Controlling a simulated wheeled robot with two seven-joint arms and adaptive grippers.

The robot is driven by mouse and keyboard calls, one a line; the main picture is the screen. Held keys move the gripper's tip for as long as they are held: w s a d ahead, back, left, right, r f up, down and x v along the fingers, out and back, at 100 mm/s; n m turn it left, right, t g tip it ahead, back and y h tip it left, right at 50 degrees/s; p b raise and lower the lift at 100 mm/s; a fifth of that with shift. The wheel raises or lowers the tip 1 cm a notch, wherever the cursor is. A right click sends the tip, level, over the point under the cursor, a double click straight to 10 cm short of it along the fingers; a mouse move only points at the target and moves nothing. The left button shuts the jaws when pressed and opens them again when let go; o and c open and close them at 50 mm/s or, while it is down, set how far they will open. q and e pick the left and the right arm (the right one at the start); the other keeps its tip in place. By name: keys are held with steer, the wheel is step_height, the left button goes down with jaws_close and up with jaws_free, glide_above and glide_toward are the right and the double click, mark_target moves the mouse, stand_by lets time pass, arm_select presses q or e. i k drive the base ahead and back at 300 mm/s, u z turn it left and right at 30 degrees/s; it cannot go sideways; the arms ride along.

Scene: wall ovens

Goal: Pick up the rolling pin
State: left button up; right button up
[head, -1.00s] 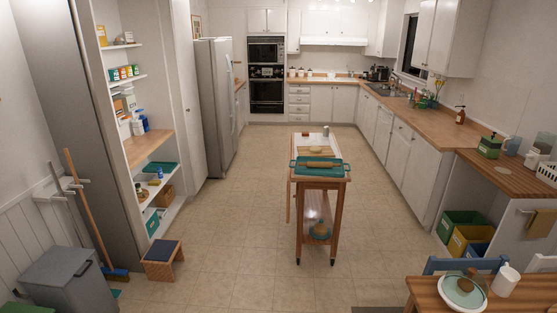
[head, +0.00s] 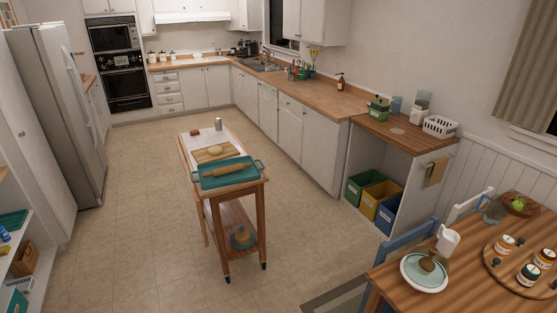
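A wooden rolling pin (head: 228,170) lies in a teal tray (head: 240,181) with raised handles. The tray stands on the near end of a wheeled wooden kitchen cart (head: 256,191) in the middle of the floor. The pin lies slightly slanted, its right end a little higher in the picture. Behind the tray on the cart top are a wooden board (head: 203,157), a small reddish-brown item (head: 195,133) and a grey can (head: 218,123). Neither of my grippers shows in the head view.
A dining table (head: 470,262) with a plate, white pitcher and jars stands at the near right, with a blue chair (head: 412,237) beside it. Counters line the back and right. A fridge (head: 58,105) stands left. Floor left of and before the cart is clear.

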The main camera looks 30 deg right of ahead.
mark_target(238, 167)
steer(key=z, duration=0.55)
steer(key=i, duration=0.9)
steer(key=z, duration=0.55)
steer(key=i, duration=0.85)
steer(key=u, duration=0.65)
steer(key=i, duration=0.85)
steer(key=u, duration=0.75)
